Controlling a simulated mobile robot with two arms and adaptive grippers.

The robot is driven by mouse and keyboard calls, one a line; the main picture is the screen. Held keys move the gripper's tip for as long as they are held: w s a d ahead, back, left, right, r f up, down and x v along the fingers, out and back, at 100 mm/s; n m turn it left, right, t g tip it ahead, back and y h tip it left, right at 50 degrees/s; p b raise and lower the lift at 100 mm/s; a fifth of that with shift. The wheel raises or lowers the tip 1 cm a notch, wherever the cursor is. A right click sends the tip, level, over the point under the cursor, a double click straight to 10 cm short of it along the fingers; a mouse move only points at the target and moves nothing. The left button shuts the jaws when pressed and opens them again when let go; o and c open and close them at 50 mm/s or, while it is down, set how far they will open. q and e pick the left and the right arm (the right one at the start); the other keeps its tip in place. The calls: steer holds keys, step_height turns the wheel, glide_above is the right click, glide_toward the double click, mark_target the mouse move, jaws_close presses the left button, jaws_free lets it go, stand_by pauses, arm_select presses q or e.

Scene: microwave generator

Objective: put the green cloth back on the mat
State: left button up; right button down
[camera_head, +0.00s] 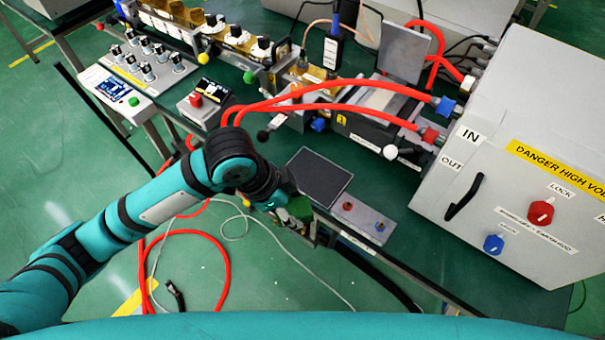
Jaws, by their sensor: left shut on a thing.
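The dark mat (320,178) lies flat on the green bench near its front edge, with bare surface showing. My left gripper (302,222) is at the mat's lower left corner, by the bench edge. It is shut on the green cloth (299,208), a small dark green bundle partly hidden by the gripper. I cannot tell whether the cloth touches the mat or bench. My right gripper is not in view.
A metal plate with a red and a blue knob (362,222) lies right of the mat. A grey high-voltage cabinet (520,160) stands at the right. Red hoses (330,107) cross behind the mat. A control box (205,103) stands at the left.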

arm_select(q)
steer(key=shift+w+d+f+m, duration=0.15)
steer(key=shift+d+f+m, duration=0.15)
steer(key=p, duration=0.1)
glide_above(307, 168)
steer(key=a, duration=0.1)
steer(key=shift+a+f, duration=0.15)
steer(key=shift+f, duration=0.55)
steer(key=f, duration=0.2)
steer(key=shift+s+f+p, duration=0.2)
steer(key=shift+f+p, duration=0.1)
steer(key=shift+p, duration=0.1)
steer(key=shift+f, duration=0.45)
steer(key=shift+f, duration=0.15)
steer(key=o, duration=1.5)
steer(key=shift+c, duration=0.2)
